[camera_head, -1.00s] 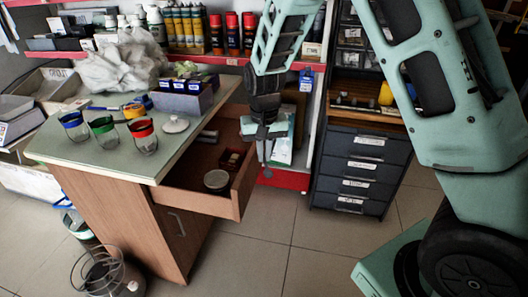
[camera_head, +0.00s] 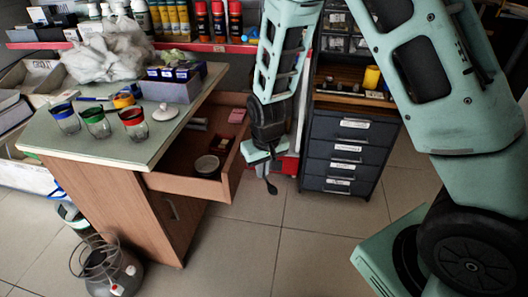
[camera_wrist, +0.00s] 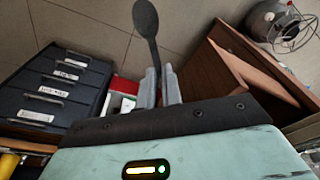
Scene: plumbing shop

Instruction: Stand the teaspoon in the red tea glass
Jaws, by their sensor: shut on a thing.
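The red-rimmed tea glass (camera_head: 134,124) stands upright on the counter near its front edge, at the left in the head view. A green-rimmed glass (camera_head: 96,122) and a blue-rimmed glass (camera_head: 66,118) stand to its left. My gripper (camera_head: 268,166) is well right of the glasses, just beyond the open drawer's right side. It is shut on the dark teaspoon (camera_head: 272,188), whose bowl hangs down below the fingers. In the wrist view the teaspoon (camera_wrist: 146,20) sticks out past my gripper (camera_wrist: 159,82), bowl outermost; its handle is partly hidden between the fingers.
The open drawer (camera_head: 185,185) juts from the counter between my gripper and the glasses, with a round tin (camera_head: 206,165) inside. A white lid (camera_head: 165,112) and a grey box of small packs (camera_head: 172,90) are on the counter. A dark drawer cabinet (camera_head: 345,155) stands behind right.

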